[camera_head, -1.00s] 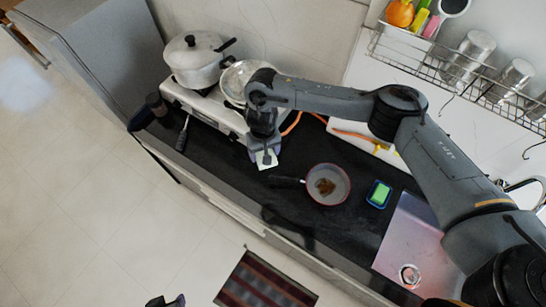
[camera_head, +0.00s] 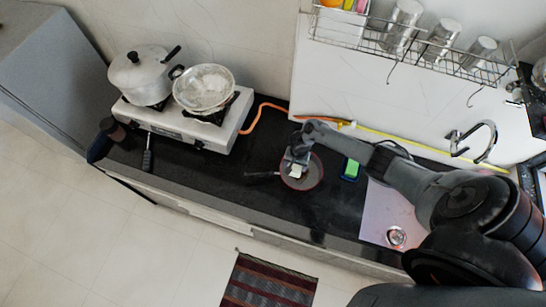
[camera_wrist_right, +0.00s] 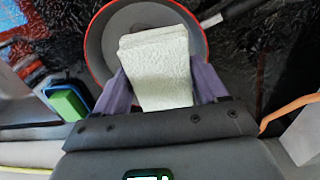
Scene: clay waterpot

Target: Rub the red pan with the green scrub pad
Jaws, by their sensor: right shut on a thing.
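The round pan (camera_head: 311,180) with a red rim and grey inside lies on the dark counter, its dark handle pointing left. In the right wrist view the pan (camera_wrist_right: 104,48) fills the top middle. My right gripper (camera_head: 298,163) is over the pan, shut on a thick pale, nearly white pad (camera_wrist_right: 155,65). The pad (camera_head: 297,172) shows small and white in the head view. I cannot tell whether it touches the pan's bottom. Pad and gripper hide part of the pan's inside. A bright green block (camera_head: 351,168) sits in a blue dish right of the pan. My left gripper is not in view.
A stove (camera_head: 185,128) with a lidded pot (camera_head: 140,75) and a second pan (camera_head: 204,88) stands left. A sink (camera_head: 385,212) is at the right, with a tap (camera_head: 480,143) behind. An orange hose (camera_head: 258,113) runs along the back. The counter's front strip is clear.

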